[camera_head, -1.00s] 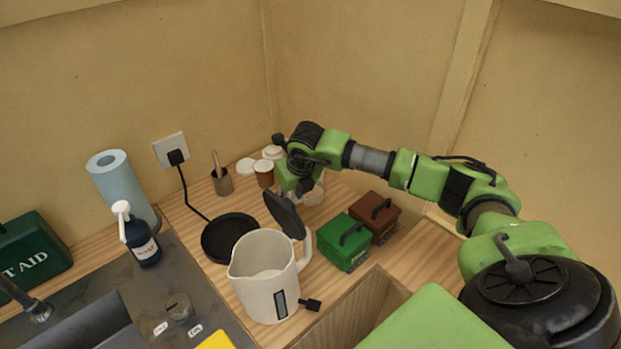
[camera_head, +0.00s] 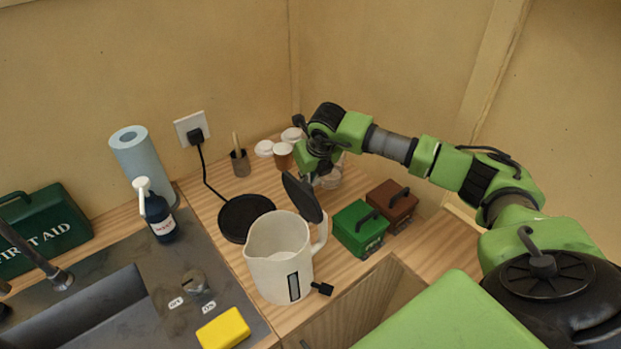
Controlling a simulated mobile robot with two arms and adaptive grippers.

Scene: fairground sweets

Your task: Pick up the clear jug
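A clear, see-through vessel, the clear jug (camera_head: 332,179), stands on the wooden counter near the back corner, partly hidden by my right gripper. My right gripper (camera_head: 312,172) reaches in from the right and points down, at the jug's left side in the picture. Its fingers are small, dark and partly hidden behind the kettle's lid, so I cannot tell whether they are open or shut, or whether they touch the jug. My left gripper is not in view.
A cream kettle (camera_head: 279,262) with its dark lid raised stands in front of the jug. Green (camera_head: 358,230) and brown (camera_head: 392,205) boxes sit to the right. White-lidded cups (camera_head: 283,155) stand behind. A black round base (camera_head: 246,217) lies left, beside the sink (camera_head: 100,312).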

